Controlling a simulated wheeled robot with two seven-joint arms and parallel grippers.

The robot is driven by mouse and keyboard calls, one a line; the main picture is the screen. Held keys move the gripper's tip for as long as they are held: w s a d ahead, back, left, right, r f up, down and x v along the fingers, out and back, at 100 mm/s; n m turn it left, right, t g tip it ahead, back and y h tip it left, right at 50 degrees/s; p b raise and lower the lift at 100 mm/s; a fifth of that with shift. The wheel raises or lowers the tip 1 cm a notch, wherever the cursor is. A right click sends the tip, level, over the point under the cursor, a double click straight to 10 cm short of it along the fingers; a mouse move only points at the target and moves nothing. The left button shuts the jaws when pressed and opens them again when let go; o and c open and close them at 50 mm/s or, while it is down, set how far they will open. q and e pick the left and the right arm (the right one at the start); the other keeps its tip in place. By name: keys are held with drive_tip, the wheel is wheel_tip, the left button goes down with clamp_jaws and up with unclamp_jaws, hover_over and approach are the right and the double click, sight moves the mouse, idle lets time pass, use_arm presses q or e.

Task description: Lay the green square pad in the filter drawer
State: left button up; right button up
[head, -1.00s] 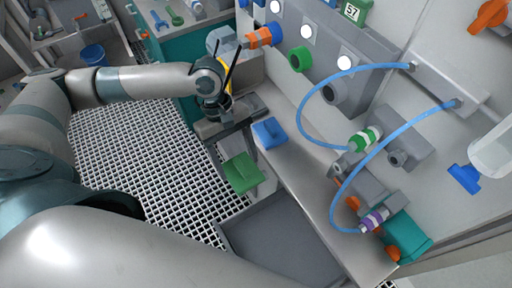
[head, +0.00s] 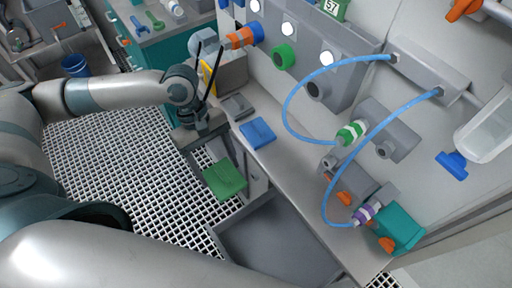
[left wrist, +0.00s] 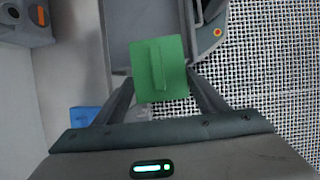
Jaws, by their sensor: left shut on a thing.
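The green square pad (head: 225,179) hangs in the air in front of the bench, roughly level, with the floor grating below it. My left gripper (head: 209,157) is shut on it. In the left wrist view the pad (left wrist: 150,60) shows a raised ridge between the fingertips (left wrist: 161,80). A grey open tray, which looks like the filter drawer (head: 285,245), lies below the bench edge, right of and nearer than the pad. It also shows beyond the pad in the left wrist view (left wrist: 118,35). The pad hides part of it there. My right gripper is not in view.
A blue pad (head: 257,132) and a dark grey pad (head: 237,106) lie on the bench (head: 290,180). Blue hoses (head: 291,100) loop above the bench from the wall unit. The space over the tray looks clear.

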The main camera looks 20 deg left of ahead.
use_arm(q)
drive_tip(key=shift+w+d+r+m+g+y, duration=0.45)
drive_tip(key=shift+w+d+r+m, duration=0.6)
drive_tip(key=shift+m, duration=0.45)
wheel_tip(320, 180, up, 2)
drive_tip(key=w+d+m+y, duration=0.1)
drive_tip(key=w+m, duration=0.1)
drive_tip(key=m, duration=0.1)
drive_tip(key=m+g+y, duration=0.1)
drive_tip(key=m+y, duration=0.1)
drive_tip(key=m, duration=0.4)
approach(231, 172)
drive_tip(key=shift+w+a+r, duration=0.15)
drive_tip(key=shift+w+r, duration=0.75)
drive_tip(key=shift+w, duration=0.1)
drive_tip(key=shift+w+a+r, duration=0.15)
drive_tip(key=shift+w+r, duration=0.8)
